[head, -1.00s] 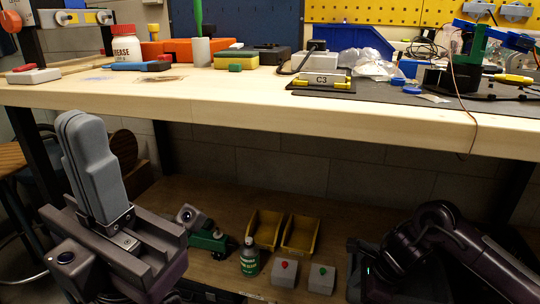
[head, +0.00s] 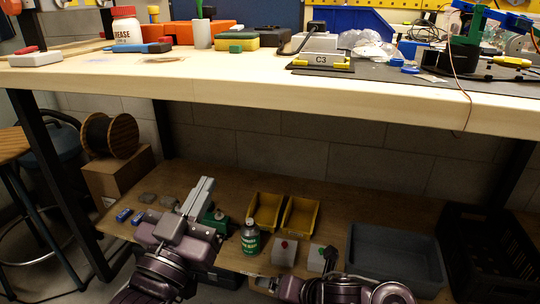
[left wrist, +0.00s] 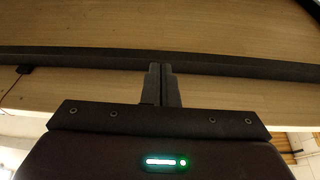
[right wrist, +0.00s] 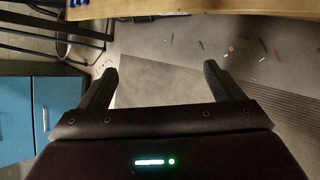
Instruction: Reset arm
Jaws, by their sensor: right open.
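My left gripper (head: 203,193) is in front of the lower shelf, below the bench top, with its grey fingers pointing up and away. In the left wrist view its two fingers (left wrist: 160,67) lie side by side, shut, with nothing seen between them. My right arm is low at the bottom edge of the head view, in front of the shelf; its fingertips are hard to make out there. In the right wrist view my right gripper (right wrist: 160,70) has its fingers wide apart and empty, above the grey floor.
The bench's front edge (head: 290,102) spans above both arms. The lower shelf holds a green bottle (head: 250,236), two yellow bins (head: 299,215), grey button boxes (head: 285,251), a grey tray (head: 395,255) and a black crate (head: 490,240). A cable spool (head: 110,135) stands at left.

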